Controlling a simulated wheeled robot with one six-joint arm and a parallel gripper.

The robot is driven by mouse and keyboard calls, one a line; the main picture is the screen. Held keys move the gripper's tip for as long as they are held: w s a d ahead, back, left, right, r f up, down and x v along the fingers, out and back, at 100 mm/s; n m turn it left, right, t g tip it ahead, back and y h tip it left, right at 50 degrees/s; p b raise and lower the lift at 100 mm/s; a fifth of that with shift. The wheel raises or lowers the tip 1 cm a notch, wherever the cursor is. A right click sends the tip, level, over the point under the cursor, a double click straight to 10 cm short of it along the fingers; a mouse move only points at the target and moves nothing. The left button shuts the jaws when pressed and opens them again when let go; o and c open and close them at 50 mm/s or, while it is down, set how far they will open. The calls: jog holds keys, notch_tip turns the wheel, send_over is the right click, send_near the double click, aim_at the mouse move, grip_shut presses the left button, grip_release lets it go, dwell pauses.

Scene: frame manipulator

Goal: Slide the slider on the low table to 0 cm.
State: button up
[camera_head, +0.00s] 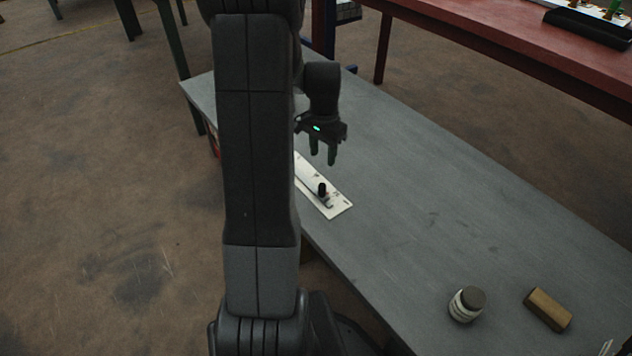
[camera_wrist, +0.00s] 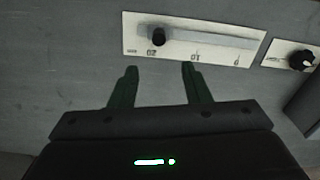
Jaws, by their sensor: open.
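The slider is a white plate (camera_head: 341,210) with a groove and a black knob (camera_head: 322,188), lying near the low table's edge. In the wrist view the plate (camera_wrist: 225,58) has upside-down marks 20, 10 and 0 from left to right. The knob (camera_wrist: 158,38) stands at the left end, by the 20 mark. My gripper (camera_head: 323,163) is open and empty, above the table. In the wrist view its fingertips (camera_wrist: 159,66) lie just below the plate, one to each side of the knob's line, apart from it. My arm hides part of the plate in the head view.
A dial with a black knob (camera_wrist: 301,60) sits on another white plate right of the slider. A lidded jar (camera_head: 467,304) and a wooden block (camera_head: 547,309) stand on the grey table (camera_head: 420,190). A red table (camera_head: 480,40) is behind. The middle of the grey table is clear.

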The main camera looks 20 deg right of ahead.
aim_at(322, 186)
notch_tip(322, 186, down, 13)
jog(key=b, duration=0.4)
jog(key=shift+s+f, duration=0.1)
jog(key=shift+s, duration=0.05)
grip_shut()
